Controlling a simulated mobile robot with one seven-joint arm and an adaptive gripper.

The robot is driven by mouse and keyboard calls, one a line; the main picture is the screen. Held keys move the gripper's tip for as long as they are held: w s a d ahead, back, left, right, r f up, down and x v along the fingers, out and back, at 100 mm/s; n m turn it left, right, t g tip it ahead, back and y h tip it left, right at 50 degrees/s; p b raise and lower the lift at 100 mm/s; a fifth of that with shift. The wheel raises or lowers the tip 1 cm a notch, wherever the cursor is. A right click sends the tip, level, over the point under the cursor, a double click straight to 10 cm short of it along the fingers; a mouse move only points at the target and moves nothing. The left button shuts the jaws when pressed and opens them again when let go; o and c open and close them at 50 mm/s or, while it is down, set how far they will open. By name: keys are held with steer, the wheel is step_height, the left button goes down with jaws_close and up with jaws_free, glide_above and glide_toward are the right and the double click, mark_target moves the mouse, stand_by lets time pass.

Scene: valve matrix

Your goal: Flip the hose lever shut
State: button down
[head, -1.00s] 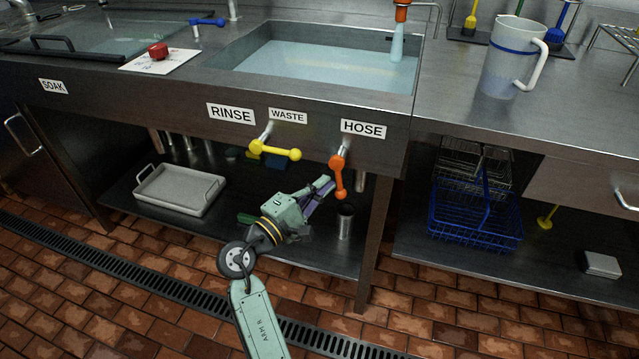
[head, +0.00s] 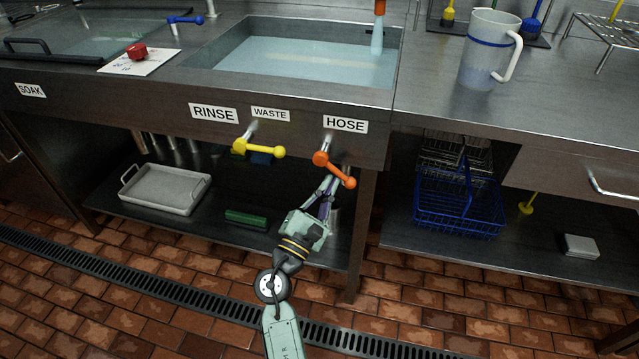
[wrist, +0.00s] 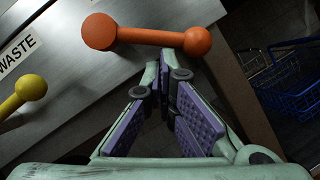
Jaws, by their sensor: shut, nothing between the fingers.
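The orange hose lever (head: 334,170) is under the HOSE label (head: 346,124) on the front of the sink. It slants down to the right from its pivot. In the wrist view the orange lever (wrist: 150,36) crosses the top, its knob at the right end. My gripper (head: 334,180) is shut and empty, just below the lever in the head view. In the wrist view the fingertips of my gripper (wrist: 166,74) lie just below the bar near the right knob. I cannot tell whether they touch it. Water (head: 377,42) runs from the orange spout (head: 380,6) into the basin.
The yellow waste lever (head: 262,151) is close on the left, pointing right; its yellow knob (wrist: 31,87) shows in the wrist view. A lower shelf holds a grey tray (head: 165,188) and a green block (head: 246,218). A blue basket (head: 458,205) stands to the right beyond the sink leg.

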mark_target(344, 181)
steer(key=d+n+t+y, duration=0.1)
steer(key=n, duration=0.1)
steer(key=d+r+n+t+y, duration=0.1)
steer(key=n, duration=0.2)
steer(key=s+d+r+n+y, duration=0.1)
steer(key=n, duration=0.2)
steer(key=shift+r+t+y+p, duration=0.1)
steer(key=shift+t+y+p, duration=0.3)
steer(key=shift+d+r, duration=0.1)
steer(key=shift+r, duration=0.1)
